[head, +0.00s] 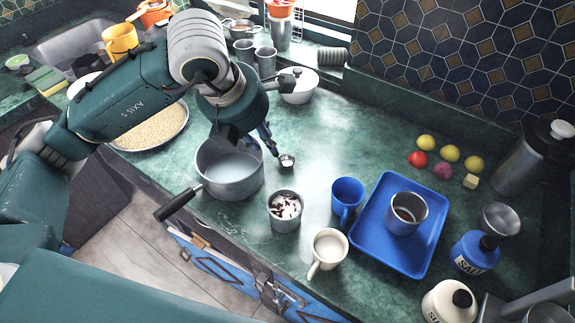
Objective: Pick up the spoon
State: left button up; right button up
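A small metal piece (286,161), which looks like the bowl of the spoon, shows on the green counter just right of the saucepan. The rest of the spoon is not clearly seen. My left gripper (269,143) reaches down over the right rim of the saucepan, its dark fingers close to the small metal piece. The fingers are small and partly hidden by the wrist, so I cannot tell whether they hold the handle. My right gripper is not in view.
The saucepan (230,172) with pale liquid has its handle toward the front edge. A metal cup (285,212) with dark and white contents stands in front. A blue mug (347,199), white mug (328,250) and blue tray (428,249) stand to the right.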

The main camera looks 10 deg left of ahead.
pick_arm(q)
jog(key=shift+x, duration=0.9)
jog(key=x, duration=0.1)
jog(key=b+x, duration=0.1)
jog(key=x, duration=0.1)
jog(key=b+x, duration=0.1)
jog(key=x, duration=0.1)
jog(key=shift+d+r, duration=0.1)
jog(key=shift+d, duration=0.25)
grip_shut()
